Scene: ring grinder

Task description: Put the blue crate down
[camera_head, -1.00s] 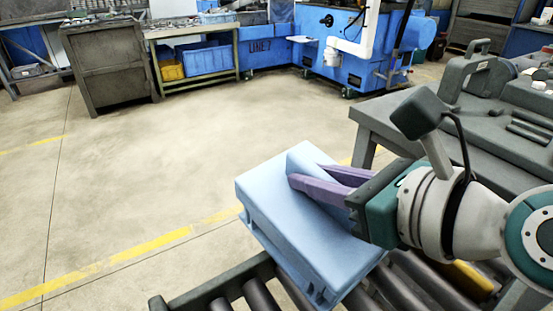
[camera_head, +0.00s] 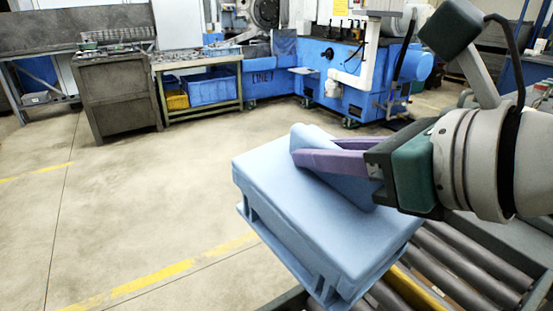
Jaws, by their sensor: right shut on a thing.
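The light blue crate (camera_head: 285,190) is in the middle of the head view, with a raised handle-like block on its top. My right gripper (camera_head: 305,152) comes in from the right. Its purple fingers are shut on that raised block. The crate is tilted a little and appears held up at the left end of the roller conveyor. The crate hides part of the rollers, and I cannot tell whether its underside touches them. My left gripper is not in view.
The roller conveyor (camera_head: 462,262) runs along the lower right. Open concrete floor with a yellow line (camera_head: 150,277) lies to the left. A dark cabinet (camera_head: 117,95), a bench with blue bins (camera_head: 212,90) and a blue machine (camera_head: 345,85) stand at the back.

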